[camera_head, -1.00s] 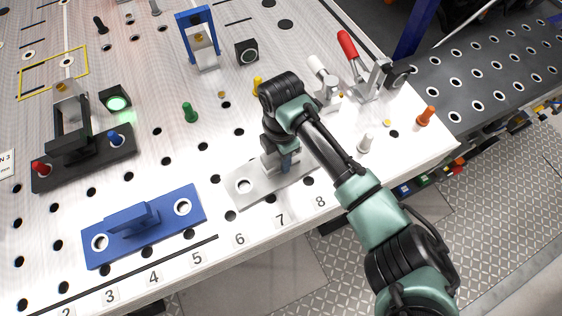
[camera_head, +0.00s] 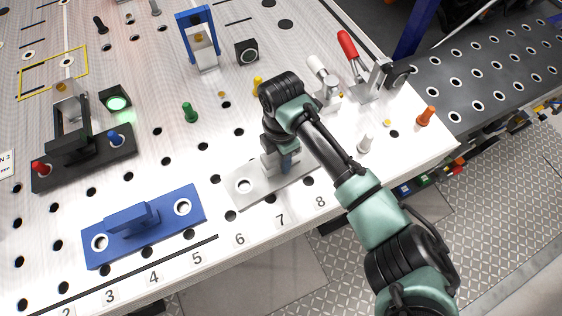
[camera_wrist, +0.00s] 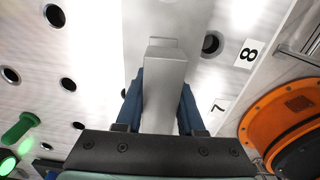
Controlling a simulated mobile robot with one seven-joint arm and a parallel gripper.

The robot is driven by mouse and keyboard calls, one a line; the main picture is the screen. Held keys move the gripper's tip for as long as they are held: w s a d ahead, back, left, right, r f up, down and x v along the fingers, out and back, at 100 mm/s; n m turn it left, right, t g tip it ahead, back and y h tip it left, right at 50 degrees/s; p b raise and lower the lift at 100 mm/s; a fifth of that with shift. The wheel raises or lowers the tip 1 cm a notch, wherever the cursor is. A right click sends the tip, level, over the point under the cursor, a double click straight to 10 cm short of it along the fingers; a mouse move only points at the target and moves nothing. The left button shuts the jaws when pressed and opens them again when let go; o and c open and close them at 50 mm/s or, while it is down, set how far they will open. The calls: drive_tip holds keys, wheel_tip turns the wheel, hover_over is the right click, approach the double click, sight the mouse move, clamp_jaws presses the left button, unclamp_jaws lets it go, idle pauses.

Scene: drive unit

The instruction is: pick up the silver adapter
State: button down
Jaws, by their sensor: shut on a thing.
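The silver adapter (camera_head: 245,186) is a flat grey plate with a raised upright block, lying on the white perforated table near the numbers 6 to 8. Its block (camera_wrist: 165,85) shows in the wrist view between two blue fingers. My gripper (camera_head: 287,165) points down over the adapter, with its fingers shut on the block from both sides. The arm hides part of the plate in the head view. The plate appears to rest on the table; I cannot tell any gap beneath it.
A blue adapter (camera_head: 145,227) of similar shape lies to the left. A black fixture (camera_head: 82,155) with red and blue pins stands farther left. A green peg (camera_head: 190,112), a white peg (camera_head: 366,143) and a red-handled clamp (camera_head: 365,75) stand around. The table's front edge is close by.

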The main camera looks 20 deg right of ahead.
drive_tip(key=shift+w+r, duration=0.15)
drive_tip(key=shift+r, duration=0.5)
wheel_tip(320, 180, up, 9)
drive_tip(key=b, duration=0.2)
drive_tip(key=shift+b, duration=0.3)
drive_tip(key=shift+f, duration=0.1)
